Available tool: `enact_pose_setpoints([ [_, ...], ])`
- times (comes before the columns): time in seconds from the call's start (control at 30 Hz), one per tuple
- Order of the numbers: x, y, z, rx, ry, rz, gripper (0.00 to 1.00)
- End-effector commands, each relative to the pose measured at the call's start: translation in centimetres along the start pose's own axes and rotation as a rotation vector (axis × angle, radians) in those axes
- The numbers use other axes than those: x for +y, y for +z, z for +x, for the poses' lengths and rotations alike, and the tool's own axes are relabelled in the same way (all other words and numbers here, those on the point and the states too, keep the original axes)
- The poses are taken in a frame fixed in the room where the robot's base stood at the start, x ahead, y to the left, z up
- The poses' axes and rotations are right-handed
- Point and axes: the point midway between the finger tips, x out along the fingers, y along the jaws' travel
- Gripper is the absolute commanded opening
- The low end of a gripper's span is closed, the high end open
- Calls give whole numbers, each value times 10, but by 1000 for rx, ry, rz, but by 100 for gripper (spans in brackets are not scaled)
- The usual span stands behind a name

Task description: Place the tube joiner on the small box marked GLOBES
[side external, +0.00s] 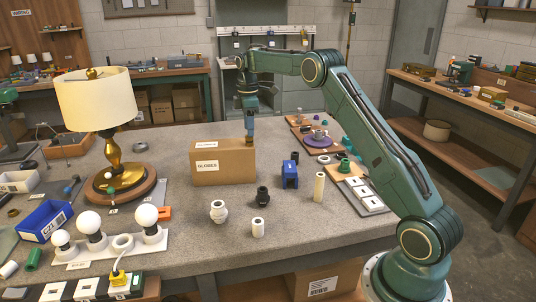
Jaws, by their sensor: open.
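The box marked GLOBES (222,168) is a brown carton standing on the grey table. My gripper (249,138) points down at the right end of its top; its jaws are open. A small dark shape shows at the fingertips, too small to identify, and I cannot tell whether the gripper touches the box. I cannot tell for sure which part is the tube joiner. A white ribbed fitting (218,211) and a black fitting (262,195) stand on the table in front of the box, apart from the gripper.
A white short tube (258,227), a blue block (290,175) and a beige tube (319,187) stand nearby. A brass lamp (112,150) stands left. White bulbs (147,216) stand on a strip at front left. Boards with parts (316,142) lie at right.

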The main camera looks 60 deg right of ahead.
Motion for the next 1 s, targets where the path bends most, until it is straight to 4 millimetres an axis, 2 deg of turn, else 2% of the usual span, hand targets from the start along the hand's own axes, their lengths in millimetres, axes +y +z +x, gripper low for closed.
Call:
enact_pose_setpoints([
  [0.1, 0, 0, -22, 2, 4, 0, 45],
  [0.3, 1, 0, -49, 1, 4, 0, 45],
  [0.5, 0, 0, -68, 1, 1, 0, 45],
  [0.7, 0, 0, -78, 1, 2, 0, 45],
  [1.0, 0, 0, -81, 0, 0, 0, 45],
])
